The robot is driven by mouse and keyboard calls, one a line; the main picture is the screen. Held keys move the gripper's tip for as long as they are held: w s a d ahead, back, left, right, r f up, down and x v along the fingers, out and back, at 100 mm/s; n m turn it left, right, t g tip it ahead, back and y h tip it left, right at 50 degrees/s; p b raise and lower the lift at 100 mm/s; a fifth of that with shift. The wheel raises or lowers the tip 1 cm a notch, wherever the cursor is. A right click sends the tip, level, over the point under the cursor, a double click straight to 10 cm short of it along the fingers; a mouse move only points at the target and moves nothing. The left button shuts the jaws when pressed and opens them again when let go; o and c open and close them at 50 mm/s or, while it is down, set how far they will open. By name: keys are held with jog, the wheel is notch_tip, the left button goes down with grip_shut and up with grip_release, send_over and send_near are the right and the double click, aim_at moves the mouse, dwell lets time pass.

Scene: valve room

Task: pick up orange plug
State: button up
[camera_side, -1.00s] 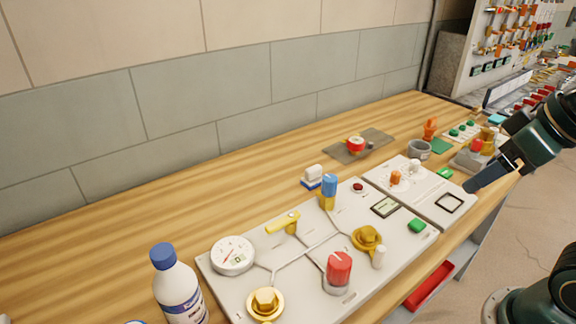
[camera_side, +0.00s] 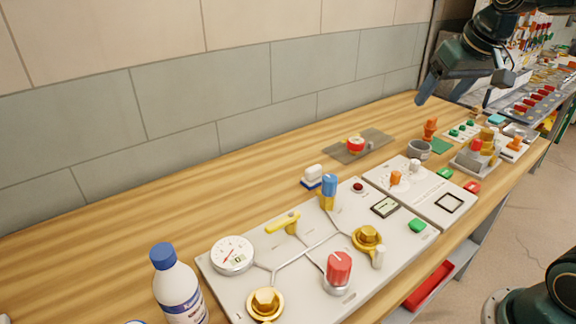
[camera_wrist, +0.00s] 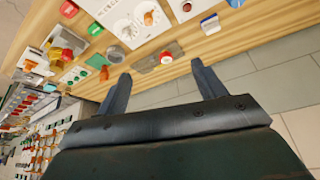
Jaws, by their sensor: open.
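An upright orange plug-like piece (camera_side: 430,128) stands beside a green pad and a grey cup at the back right of the bench. It also shows in the wrist view (camera_wrist: 104,73), left of my left finger. A smaller orange piece (camera_side: 396,177) sits on a white panel; it also shows in the wrist view (camera_wrist: 148,18). I cannot tell for sure which one is the plug. My gripper (camera_side: 444,92) is open and empty, raised above the back right of the bench, apart from both pieces. Its spread fingers show in the wrist view (camera_wrist: 160,72).
A grey cup (camera_side: 418,150) stands close by the upright orange piece. A red-topped piece (camera_side: 355,144) sits on a grey mat (camera_side: 375,138). A large panel with a gauge (camera_side: 232,254) and knobs fills the front. The wood along the wall is mostly clear.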

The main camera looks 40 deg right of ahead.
jog(key=w+d+f+m, duration=0.1)
jog(key=w+d+m, duration=0.1)
jog(key=w+d, duration=0.55)
jog(key=m+g+h, duration=0.2)
jog(key=m, duration=0.3)
send_over(430, 128)
jog(key=s+a, duration=0.2)
notch_tip(430, 128, down, 13)
jog(key=shift+s+r, duration=0.1)
jog(key=shift+s, duration=0.05)
jog(key=shift+x, duration=4.25)
jog(key=shift+s, duration=0.1)
jog(key=shift+x, duration=2.6)
jog(key=shift+s+a, duration=0.1)
